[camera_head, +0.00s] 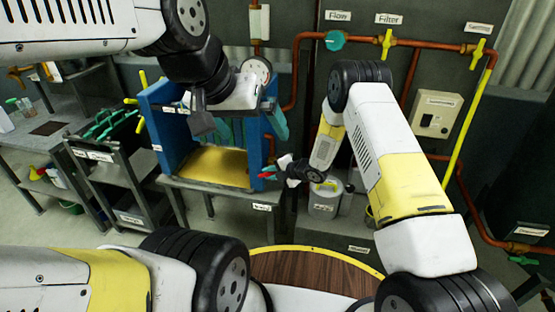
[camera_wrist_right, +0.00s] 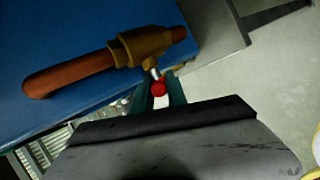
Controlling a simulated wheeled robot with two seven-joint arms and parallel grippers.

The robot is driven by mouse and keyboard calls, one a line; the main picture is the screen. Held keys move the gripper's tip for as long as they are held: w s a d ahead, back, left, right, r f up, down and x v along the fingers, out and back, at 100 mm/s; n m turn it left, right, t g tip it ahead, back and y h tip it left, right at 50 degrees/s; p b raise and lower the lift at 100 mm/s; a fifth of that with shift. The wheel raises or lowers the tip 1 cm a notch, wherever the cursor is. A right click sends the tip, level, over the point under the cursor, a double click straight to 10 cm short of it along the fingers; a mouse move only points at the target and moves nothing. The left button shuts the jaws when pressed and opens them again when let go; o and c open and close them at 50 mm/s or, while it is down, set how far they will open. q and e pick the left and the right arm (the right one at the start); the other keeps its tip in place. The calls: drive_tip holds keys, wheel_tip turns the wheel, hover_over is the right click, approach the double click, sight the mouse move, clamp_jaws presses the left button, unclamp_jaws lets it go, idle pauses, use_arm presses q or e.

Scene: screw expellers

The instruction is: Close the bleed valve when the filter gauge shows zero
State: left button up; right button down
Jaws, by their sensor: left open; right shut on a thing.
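A round pale-faced gauge (camera_head: 257,69) stands above the blue frame (camera_head: 160,125); its reading is too small to tell, and I cannot tell if it is the filter gauge. A brass valve (camera_wrist_right: 147,45) on a copper pipe is beside the blue panel in the right wrist view, with a red-tipped handle (camera_wrist_right: 159,89). My right gripper (camera_wrist_right: 158,94) is shut on this handle; it also shows beside the frame's right side in the head view (camera_head: 270,174). My left gripper (camera_head: 250,126) is open, in front of the frame's upper part, hiding some of it.
A yellow plate (camera_head: 213,166) lies inside the blue frame. A rack with green-handled items (camera_head: 108,125) stands to the left. A grey canister (camera_head: 324,198) is right of the frame. Copper pipes with a yellow valve handle (camera_head: 387,43) labelled Filter run along the back wall.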

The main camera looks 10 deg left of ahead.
drive_tip(key=m+y, duration=0.1)
drive_tip(key=y, duration=0.1)
drive_tip(key=f+t+y, duration=0.1)
drive_tip(key=y, duration=0.2)
drive_tip(key=shift+s+d+m, duration=0.1)
drive_tip(key=shift+d+m, duration=0.1)
drive_tip(key=shift+m, duration=0.2)
idle(0.4)
drive_tip(key=c, duration=1.5)
unclamp_jaws()
drive_tip(key=shift+o, duration=0.6)
drive_tip(key=shift+a+r+t+y, duration=0.1)
drive_tip(key=shift+r+t+y, duration=0.05)
drive_tip(key=shift+t+y, duration=0.15)
drive_tip(key=v, duration=0.7)
drive_tip(key=shift+d, duration=0.35)
